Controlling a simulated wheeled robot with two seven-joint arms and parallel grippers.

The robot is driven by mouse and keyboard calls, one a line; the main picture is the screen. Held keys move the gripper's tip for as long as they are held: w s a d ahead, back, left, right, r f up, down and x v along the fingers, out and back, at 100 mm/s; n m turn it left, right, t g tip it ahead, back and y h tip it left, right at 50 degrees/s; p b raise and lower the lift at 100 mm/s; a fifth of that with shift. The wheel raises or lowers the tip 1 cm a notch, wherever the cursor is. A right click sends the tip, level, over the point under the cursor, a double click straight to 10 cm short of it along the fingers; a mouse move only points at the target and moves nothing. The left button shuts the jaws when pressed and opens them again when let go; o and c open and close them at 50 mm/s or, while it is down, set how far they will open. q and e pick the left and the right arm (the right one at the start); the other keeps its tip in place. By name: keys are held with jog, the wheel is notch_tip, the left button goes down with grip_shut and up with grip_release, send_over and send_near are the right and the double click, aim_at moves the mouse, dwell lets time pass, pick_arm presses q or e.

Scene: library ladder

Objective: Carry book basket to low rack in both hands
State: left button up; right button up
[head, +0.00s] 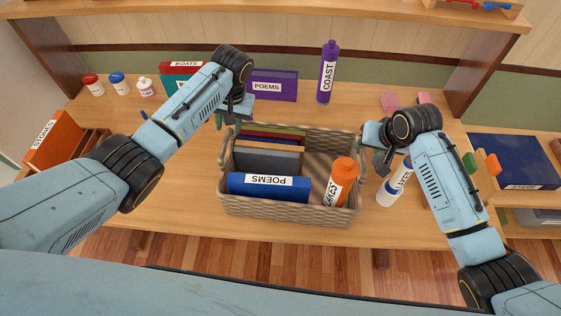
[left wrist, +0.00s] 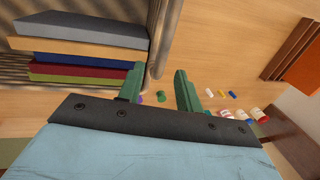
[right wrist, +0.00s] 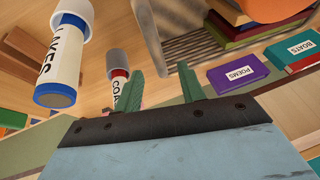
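The woven book basket (head: 290,208) stands on the wooden table in the middle of the head view. I see no grip on the basket. Which piece is the low rack is unclear.
A white LAKES bottle (head: 396,186) stands close to my right gripper. A purple COAST bottle (head: 328,72) and purple POEMS book (head: 273,85) stand behind the basket. A lower wooden shelf with a blue book (head: 515,162) is at right.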

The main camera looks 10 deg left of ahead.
aim_at(228, 132)
pick_arm(q)
jog(key=shift+a+f, duration=0.25)
jog(key=shift+f, duration=0.95)
jog(key=shift+a+f, duration=0.2)
jog(key=shift+f, duration=0.95)
pick_arm(e)
jog(key=shift+x, duration=2.4)
pick_arm(q)
grip_shut()
pick_arm(e)
grip_shut()
pick_arm(q)
jog(key=shift+w+r, duration=0.2)
jog(key=shift+r, duration=0.05)
pick_arm(e)
jog(key=shift+w+r, duration=0.2)
jog(key=shift+r, duration=0.1)
